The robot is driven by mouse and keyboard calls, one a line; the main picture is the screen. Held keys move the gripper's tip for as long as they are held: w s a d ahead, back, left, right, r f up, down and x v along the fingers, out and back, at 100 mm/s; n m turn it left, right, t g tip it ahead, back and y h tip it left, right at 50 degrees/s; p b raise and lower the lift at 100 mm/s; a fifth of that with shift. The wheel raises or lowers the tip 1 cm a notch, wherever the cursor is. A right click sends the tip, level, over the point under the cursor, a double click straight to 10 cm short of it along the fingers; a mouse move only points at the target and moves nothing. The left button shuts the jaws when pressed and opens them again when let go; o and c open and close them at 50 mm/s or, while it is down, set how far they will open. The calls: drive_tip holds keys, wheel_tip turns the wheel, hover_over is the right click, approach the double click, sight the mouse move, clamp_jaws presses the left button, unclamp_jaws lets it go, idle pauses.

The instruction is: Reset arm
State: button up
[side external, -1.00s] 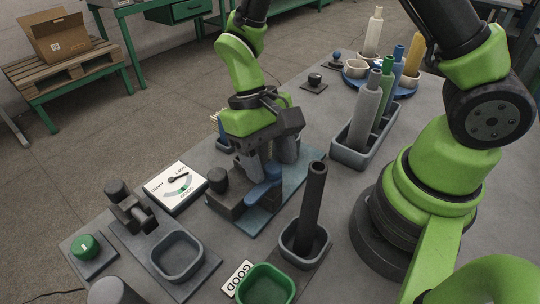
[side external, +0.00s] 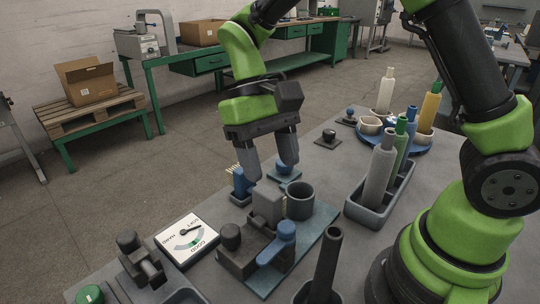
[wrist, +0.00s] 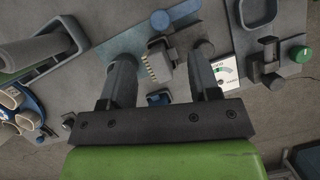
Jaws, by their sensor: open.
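My gripper (side external: 271,163) hangs fingers-down above the bench, over the back of the blue-plated fixture (side external: 290,268). Its two grey fingers are spread apart with nothing between them; in the wrist view the gripper (wrist: 163,52) also shows a clear gap. The fixture carries a grey block, a dark round cup (side external: 300,203) and a blue-capped lever (side external: 284,232). The fingertips look a little above the block and cup, though the exact height is hard to tell.
A white dial gauge (side external: 187,240) lies left of the fixture. A grey tray (side external: 372,212) with upright cones and a blue turntable (side external: 408,144) stand to the right. A dark tube (side external: 325,262) stands in front. A carton (side external: 86,82) sits on a pallet beyond the bench.

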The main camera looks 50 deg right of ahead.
drive_tip(key=shift+r, duration=0.1)
drive_tip(key=shift+d+r, duration=0.1)
drive_tip(key=shift+r, duration=0.25)
drive_tip(key=s+d+r+m+t, duration=0.1)
drive_tip(key=s+d+r+t, duration=0.4)
drive_tip(key=s+r+t, duration=0.5)
drive_tip(key=shift+s+r+t+y, duration=0.25)
drive_tip(key=shift+s+t+y, duration=0.15)
drive_tip(key=shift+s+t, duration=0.35)
